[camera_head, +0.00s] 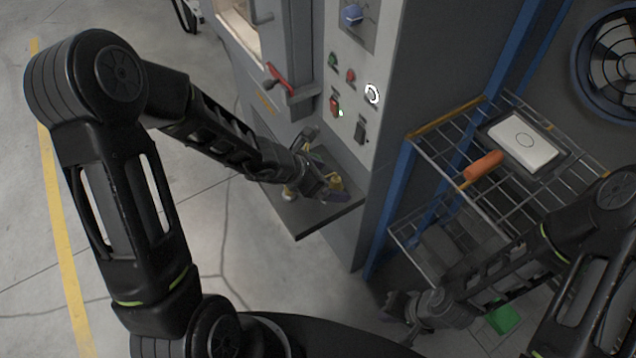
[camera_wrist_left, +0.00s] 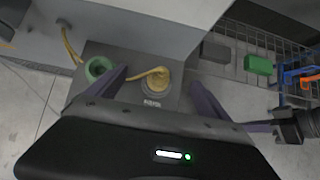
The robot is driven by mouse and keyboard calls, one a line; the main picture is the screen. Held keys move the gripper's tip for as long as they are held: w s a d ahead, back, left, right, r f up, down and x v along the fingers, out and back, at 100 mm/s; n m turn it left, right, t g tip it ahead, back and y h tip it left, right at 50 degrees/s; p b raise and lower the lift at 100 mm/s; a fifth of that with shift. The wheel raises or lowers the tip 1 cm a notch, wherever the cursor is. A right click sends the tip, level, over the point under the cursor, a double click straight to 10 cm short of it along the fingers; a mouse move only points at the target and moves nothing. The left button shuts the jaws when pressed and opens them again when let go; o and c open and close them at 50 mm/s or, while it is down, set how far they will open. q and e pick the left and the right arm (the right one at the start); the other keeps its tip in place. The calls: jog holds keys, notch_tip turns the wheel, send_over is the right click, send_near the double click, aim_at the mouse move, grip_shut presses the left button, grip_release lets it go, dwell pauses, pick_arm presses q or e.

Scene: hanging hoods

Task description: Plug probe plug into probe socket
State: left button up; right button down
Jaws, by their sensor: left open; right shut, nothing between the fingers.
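My left gripper (camera_head: 328,192) is open over a small grey shelf (camera_head: 312,221) on the cabinet front. In the left wrist view its two purple fingers (camera_wrist_left: 158,78) stand on either side of a round yellow part (camera_wrist_left: 155,86) with a short yellow cable piece and a small label below it. A green ring-shaped part (camera_wrist_left: 98,68) sits left of the left finger. A yellow cable (camera_wrist_left: 68,40) runs from the cabinet wall towards it. I cannot tell which part is plug and which socket, nor whether they touch. My right gripper (camera_head: 402,318) is shut and empty, low beside the rack.
The cabinet panel (camera_head: 375,60) with buttons rises behind the shelf, with a red-handled latch (camera_head: 280,85) to the left. A wire rack (camera_head: 455,150) at right holds a white device (camera_head: 522,138) and an orange-handled tool (camera_head: 483,165). A green block (camera_head: 503,319) lies low right. Floor at left is clear.

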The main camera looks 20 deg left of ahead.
aim_at(336, 182)
pick_arm(q)
jog(key=b+x, duration=0.1)
jog(key=x, duration=0.2)
jog(key=shift+w+d+f+b, duration=0.1)
jog(key=shift+f+b, duration=0.1)
jog(key=shift+b, duration=0.1)
pick_arm(e)
notch_tip(336, 182, down, 2)
jog(key=shift+f, duration=0.25)
pick_arm(q)
jog(key=shift+c, duration=0.3)
grip_shut()
dwell(0.8)
jog(key=shift+o, duration=0.3)
grip_release()
dwell(0.4)
jog(key=shift+r, duration=0.1)
pick_arm(e)
jog(key=shift+r, duration=0.1)
